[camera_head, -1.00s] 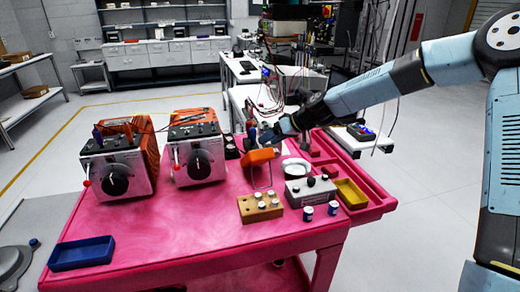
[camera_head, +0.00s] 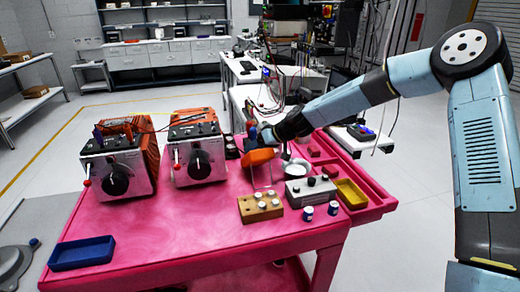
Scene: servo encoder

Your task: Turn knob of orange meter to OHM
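A small orange meter (camera_head: 260,157) stands on thin wire legs near the middle of the pink table (camera_head: 190,235). Its dial and markings cannot be made out from here. My gripper (camera_head: 264,138) is at the end of the arm reaching in from the right, just behind and above the orange meter. Its fingertips are small, dark and partly hidden behind the meter, so I cannot tell if they touch it or how far apart they are.
Two orange-sided instruments with big black knobs, one left (camera_head: 117,178) and one beside it (camera_head: 197,164), stand left of the meter. A blue tray (camera_head: 82,252) lies front left.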

